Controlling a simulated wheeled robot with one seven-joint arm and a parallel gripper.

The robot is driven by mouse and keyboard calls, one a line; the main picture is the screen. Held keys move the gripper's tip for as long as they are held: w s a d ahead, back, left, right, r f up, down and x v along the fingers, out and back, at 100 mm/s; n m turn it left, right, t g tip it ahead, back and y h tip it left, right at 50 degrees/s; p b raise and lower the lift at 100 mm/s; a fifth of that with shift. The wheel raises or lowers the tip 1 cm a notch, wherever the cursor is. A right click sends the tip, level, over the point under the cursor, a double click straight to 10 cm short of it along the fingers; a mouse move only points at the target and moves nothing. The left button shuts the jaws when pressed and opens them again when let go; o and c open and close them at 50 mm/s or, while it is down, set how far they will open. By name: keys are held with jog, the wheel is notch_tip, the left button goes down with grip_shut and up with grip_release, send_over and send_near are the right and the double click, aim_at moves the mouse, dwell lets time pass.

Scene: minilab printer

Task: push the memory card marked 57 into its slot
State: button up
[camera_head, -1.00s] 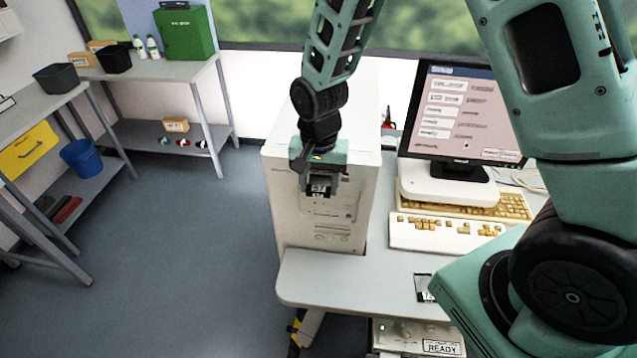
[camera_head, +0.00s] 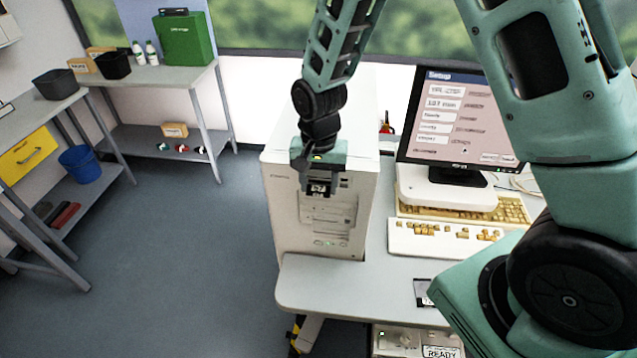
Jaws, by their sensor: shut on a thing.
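My gripper (camera_head: 320,182) is in front of the upper front face of the white tower unit (camera_head: 285,215). It is shut on a small dark card (camera_head: 319,190) with a white label. The print on the label is too small to read for certain. The card is at or very close to the unit's front face. I cannot tell whether its edge is inside a slot, as the gripper and card hide that spot. Lower slots and a small green light show on the front face below.
The tower stands on a light grey table (camera_head: 340,292). A monitor (camera_head: 462,118) and a keyboard (camera_head: 440,238) are to its right. A dark, flat item (camera_head: 422,292) lies near my arm. Open floor lies to the left.

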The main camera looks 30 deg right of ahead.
jog(key=shift+w+d, duration=0.15)
jog(key=shift+w, duration=0.05)
jog(key=o, duration=1)
jog(key=shift+o, duration=0.2)
